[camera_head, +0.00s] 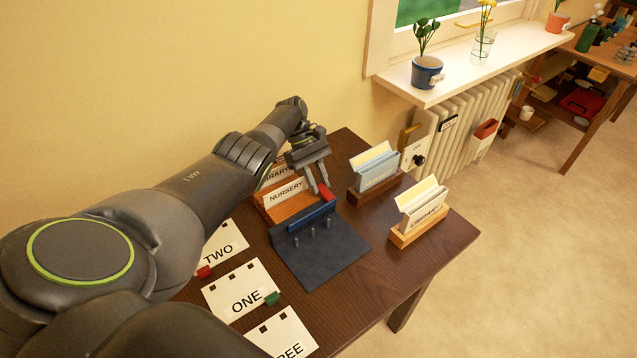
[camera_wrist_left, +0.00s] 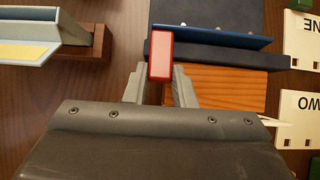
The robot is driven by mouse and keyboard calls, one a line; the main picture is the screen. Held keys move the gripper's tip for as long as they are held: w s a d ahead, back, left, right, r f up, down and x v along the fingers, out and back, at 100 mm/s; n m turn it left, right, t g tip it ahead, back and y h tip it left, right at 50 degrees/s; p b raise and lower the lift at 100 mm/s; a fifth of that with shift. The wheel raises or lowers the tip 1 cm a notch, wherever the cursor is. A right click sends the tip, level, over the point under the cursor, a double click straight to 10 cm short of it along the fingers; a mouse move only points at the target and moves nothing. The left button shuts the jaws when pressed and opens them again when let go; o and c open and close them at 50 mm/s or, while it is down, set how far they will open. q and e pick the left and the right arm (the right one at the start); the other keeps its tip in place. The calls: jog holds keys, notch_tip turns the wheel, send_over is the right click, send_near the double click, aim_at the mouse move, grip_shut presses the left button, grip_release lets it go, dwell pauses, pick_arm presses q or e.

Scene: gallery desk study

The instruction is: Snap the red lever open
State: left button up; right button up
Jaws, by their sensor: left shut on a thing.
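The red lever (camera_head: 326,192) is a small red block at the right end of a blue bar (camera_head: 312,214) on a dark hole-punch-like base (camera_head: 322,262). In the left wrist view the red lever (camera_wrist_left: 160,56) stands between my fingertips, with the blue bar (camera_wrist_left: 215,34) just beyond. My left gripper (camera_head: 318,186) reaches down from above and is shut on the red lever; it also shows in the left wrist view (camera_wrist_left: 162,84). The bar lies low along the back of the base, with several short pins in front of it. My right gripper is not in view.
An orange wooden holder (camera_head: 283,207) with a NURSERY card stands close left of my gripper. Two more card holders (camera_head: 366,192) (camera_head: 418,232) stand to the right. Hole-punched cards ONE (camera_head: 242,290) and TWO (camera_head: 222,242) lie at the left front. The table's right front is bare.

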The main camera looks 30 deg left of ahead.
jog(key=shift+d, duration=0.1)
pick_arm(q)
jog(key=o, duration=1)
jog(key=shift+r, duration=0.2)
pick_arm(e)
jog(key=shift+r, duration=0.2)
